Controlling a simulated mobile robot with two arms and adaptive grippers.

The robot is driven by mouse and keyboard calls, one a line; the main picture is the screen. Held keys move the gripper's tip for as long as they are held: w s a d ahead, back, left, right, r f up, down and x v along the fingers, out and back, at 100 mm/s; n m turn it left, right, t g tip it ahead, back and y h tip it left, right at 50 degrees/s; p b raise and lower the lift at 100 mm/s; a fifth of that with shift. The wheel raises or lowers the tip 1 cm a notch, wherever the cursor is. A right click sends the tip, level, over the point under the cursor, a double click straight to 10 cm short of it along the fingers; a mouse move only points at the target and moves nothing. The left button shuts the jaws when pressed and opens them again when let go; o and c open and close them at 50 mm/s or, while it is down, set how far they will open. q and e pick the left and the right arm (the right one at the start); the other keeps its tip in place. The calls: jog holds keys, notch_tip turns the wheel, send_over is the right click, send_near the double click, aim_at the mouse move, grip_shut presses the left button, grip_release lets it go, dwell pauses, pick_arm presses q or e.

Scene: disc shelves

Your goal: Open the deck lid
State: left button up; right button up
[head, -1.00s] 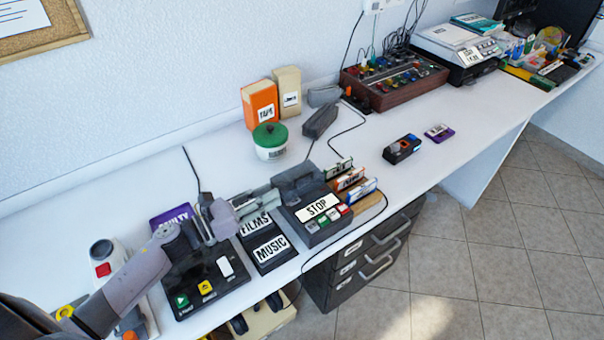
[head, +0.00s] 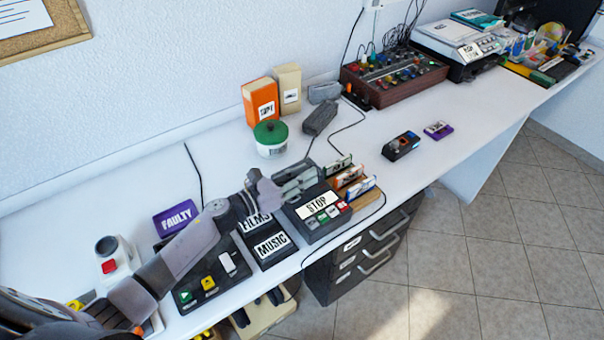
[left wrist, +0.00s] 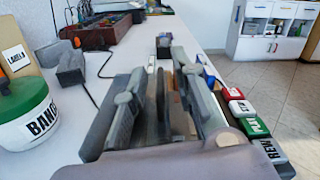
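The dark grey deck (head: 322,228) sits on the white table. My left gripper (head: 297,174) reaches in from the left over the back part of the deck and hides much of the lid. In the left wrist view my two fingers (left wrist: 160,98) stand apart with dark and brown surfaces behind the gap. I cannot tell whether they touch the lid. Deck buttons (left wrist: 249,119) show at the right there. My right gripper is not in view.
A rack of cassettes (head: 350,178) stands just right of the deck. FILMS and MUSIC boxes (head: 271,245) lie to its left, under my arm. A green-lidded jar (head: 271,140) and a grey case (head: 320,118) stand behind. The table front edge is close.

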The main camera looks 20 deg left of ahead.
pick_arm(q)
grip_shut()
dwell(0.7)
